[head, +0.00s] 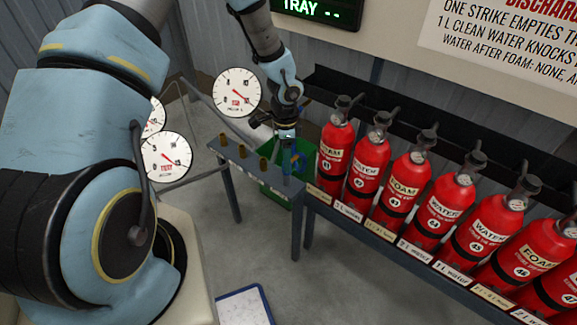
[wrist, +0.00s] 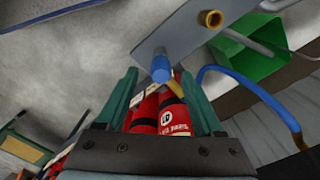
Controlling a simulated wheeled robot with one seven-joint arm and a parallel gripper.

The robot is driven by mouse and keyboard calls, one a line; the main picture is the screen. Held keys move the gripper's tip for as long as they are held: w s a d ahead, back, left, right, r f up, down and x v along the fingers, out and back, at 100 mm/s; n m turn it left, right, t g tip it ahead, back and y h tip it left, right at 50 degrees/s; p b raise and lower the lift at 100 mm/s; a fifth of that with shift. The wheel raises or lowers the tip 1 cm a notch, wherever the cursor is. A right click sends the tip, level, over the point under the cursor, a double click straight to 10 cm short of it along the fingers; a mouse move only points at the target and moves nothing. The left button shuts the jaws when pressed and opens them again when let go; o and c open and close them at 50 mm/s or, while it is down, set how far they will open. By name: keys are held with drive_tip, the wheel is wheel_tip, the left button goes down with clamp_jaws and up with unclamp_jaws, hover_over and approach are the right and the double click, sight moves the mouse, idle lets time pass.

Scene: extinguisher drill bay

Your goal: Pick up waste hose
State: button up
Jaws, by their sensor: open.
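The waste hose (wrist: 245,76) is a blue hose that arcs at the right of the wrist view, with a brass-coloured tip at its lower end. A short blue cylinder (wrist: 162,68) shows at the grey bench's edge, between my fingertips in that view; I cannot tell whether it joins the hose. In the head view, blue hose (head: 298,160) shows at the bench's right end, partly hidden. My gripper (wrist: 160,75) is open, with green fingers either side of the blue cylinder and no visible grip. In the head view my gripper (head: 286,138) is small, above the bench end.
The narrow grey bench (head: 247,167) carries several brass sockets. A green bin (head: 271,188) stands behind it. Red extinguishers (head: 335,150) fill a labelled rack to the right. Dial gauges (head: 237,92) are at left and behind. A blue-edged board (head: 243,307) lies on otherwise open floor.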

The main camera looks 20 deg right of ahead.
drive_tip(key=shift+d+f+p, duration=0.2)
drive_tip(key=shift+f+p, duration=0.4)
drive_tip(key=shift+f, duration=1.75)
drive_tip(key=shift+c, duration=0.3)
clamp_jaws()
